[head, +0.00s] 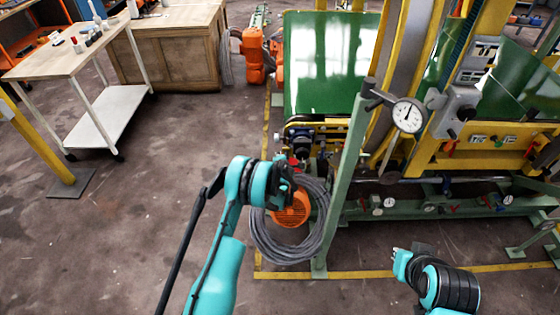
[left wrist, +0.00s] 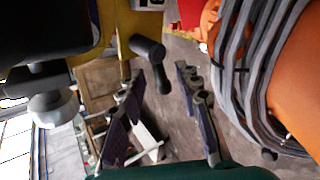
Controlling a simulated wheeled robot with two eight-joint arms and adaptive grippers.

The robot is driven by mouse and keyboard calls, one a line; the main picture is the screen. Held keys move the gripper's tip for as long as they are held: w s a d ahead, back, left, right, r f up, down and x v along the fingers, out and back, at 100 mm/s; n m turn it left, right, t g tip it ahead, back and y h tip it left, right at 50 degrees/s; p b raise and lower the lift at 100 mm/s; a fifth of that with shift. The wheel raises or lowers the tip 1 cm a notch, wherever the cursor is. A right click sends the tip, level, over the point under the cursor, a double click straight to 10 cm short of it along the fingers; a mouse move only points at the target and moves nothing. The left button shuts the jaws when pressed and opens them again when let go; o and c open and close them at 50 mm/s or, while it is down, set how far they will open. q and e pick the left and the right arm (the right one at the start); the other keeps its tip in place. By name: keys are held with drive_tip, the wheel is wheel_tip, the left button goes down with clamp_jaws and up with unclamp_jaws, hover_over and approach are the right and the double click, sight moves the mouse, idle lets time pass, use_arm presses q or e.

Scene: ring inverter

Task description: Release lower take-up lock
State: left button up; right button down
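A black lever handle (left wrist: 152,62) sticks out from a yellow part in the left wrist view; I cannot tell for sure that it is the lower take-up lock. My left gripper (left wrist: 162,112) is open, its two dark fingers apart with the lever's end near the gap between them. No contact shows. In the head view my left wrist covers the left gripper and most of this spot, beside the lower left of the green machine (head: 335,60). My right arm is at the lower right of the head view, and its fingers cannot be made out.
A coil of grey cable (head: 262,240) hangs around an orange motor (head: 291,209) close to my left wrist; the coil also shows in the left wrist view (left wrist: 255,75). A green post (head: 342,180) with a dial gauge (head: 408,115) stands to the right.

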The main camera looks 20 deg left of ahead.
use_arm(q)
drive_tip(key=v, duration=1.1)
drive_tip(key=shift+s+r, duration=0.1)
drive_tip(key=s+r+m+g+h, duration=0.1)
drive_tip(key=s+r+m, duration=0.55)
drive_tip(key=r, duration=0.35)
drive_tip(key=s+r+m+g, duration=0.1)
drive_tip(key=s+r+m, duration=0.4)
drive_tip(key=s+r, duration=0.4)
drive_tip(key=s+d+r+m+h, duration=0.1)
drive_tip(key=s+d+m, duration=0.1)
drive_tip(key=s+m, duration=0.4)
drive_tip(key=s+d+r+m+g+h, duration=0.1)
drive_tip(key=s+m, duration=0.6)
drive_tip(key=s, duration=0.9)
drive_tip(key=shift+d+r+h, duration=0.3)
drive_tip(key=shift+d+r, duration=0.1)
drive_tip(key=shift+r, duration=0.3)
